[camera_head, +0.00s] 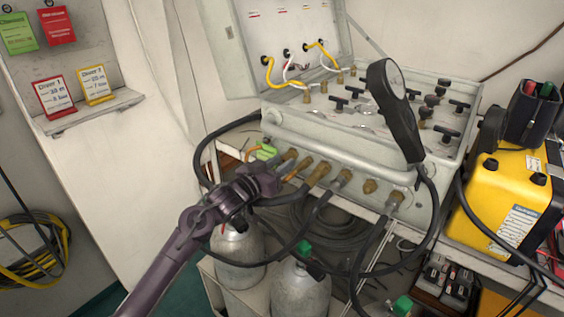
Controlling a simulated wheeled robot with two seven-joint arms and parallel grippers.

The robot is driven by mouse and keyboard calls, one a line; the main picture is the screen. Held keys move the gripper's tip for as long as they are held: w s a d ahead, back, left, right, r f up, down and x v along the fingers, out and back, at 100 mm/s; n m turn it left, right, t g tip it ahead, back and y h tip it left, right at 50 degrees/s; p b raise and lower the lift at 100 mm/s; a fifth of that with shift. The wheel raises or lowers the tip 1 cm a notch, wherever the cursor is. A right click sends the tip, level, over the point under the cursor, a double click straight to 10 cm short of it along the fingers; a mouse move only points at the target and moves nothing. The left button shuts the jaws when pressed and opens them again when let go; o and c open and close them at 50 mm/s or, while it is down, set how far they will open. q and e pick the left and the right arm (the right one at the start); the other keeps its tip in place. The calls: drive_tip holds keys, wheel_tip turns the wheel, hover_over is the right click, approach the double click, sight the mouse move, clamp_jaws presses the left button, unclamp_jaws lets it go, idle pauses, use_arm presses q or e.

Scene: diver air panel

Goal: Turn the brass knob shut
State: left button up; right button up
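The air panel (330,152) is a grey-green open case on a bench. Several brass fittings stick out of its front face, among them a leftmost one (288,156), a larger one (318,172) and a short one with no hose (370,186). I cannot tell which is the brass knob. My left gripper (268,176), dark purple, reaches in from the lower left to the left end of this row. It is close to the leftmost brass parts and covers some of what lies behind. Its fingers are not clear enough to show whether they are open or touching brass. My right gripper is not in view.
Black hoses hang from the fittings. Two grey cylinders (238,255) are below. A yellow case (500,200) stands at right. Floor space beside my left arm looks clear.

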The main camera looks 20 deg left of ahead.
use_arm(q)
drive_tip(key=shift+w+d+r, duration=0.1)
drive_tip(key=shift+w+d, duration=0.1)
drive_tip(key=shift+w, duration=0.25)
drive_tip(key=shift+c, duration=0.2)
clamp_jaws()
